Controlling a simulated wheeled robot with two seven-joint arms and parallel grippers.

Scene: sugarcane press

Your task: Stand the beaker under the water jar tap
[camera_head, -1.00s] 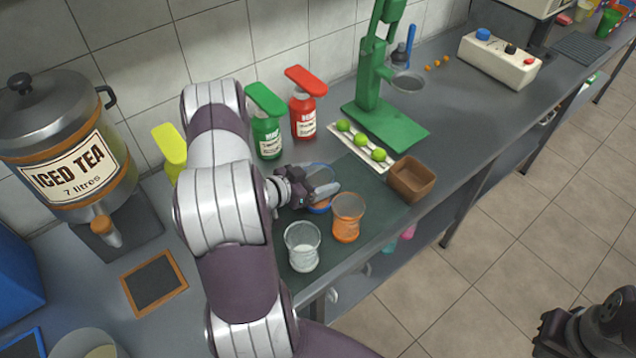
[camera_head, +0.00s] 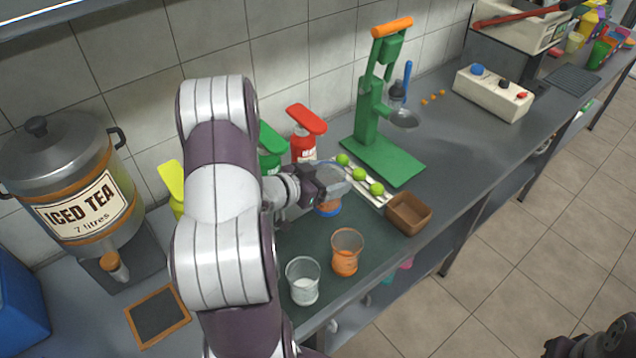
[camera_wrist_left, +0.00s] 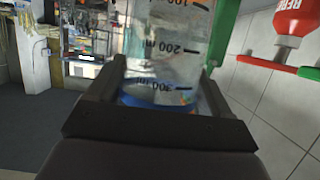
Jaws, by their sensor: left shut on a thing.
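A clear beaker (camera_head: 334,179) with a blue band is held by my left gripper (camera_head: 326,184) above the dark mat. In the left wrist view the beaker (camera_wrist_left: 168,50) shows black volume marks and stands between the two fingers (camera_wrist_left: 155,90), which are shut on it. A steel jar labelled ICED TEA (camera_head: 75,190) stands at the far left with an orange-brown tap (camera_head: 115,266) at its front. No jar labelled water is visible. My right gripper (camera_head: 600,338) is only partly in view at the bottom right corner; its fingers cannot be made out.
A clear glass (camera_head: 303,283) and an orange glass (camera_head: 347,253) stand on the mat below my left gripper. Green and red bottles (camera_head: 303,146) stand behind it. A green press (camera_head: 385,155), limes and a brown bowl (camera_head: 408,214) are to the right. A framed slate (camera_head: 157,315) lies before the jar.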

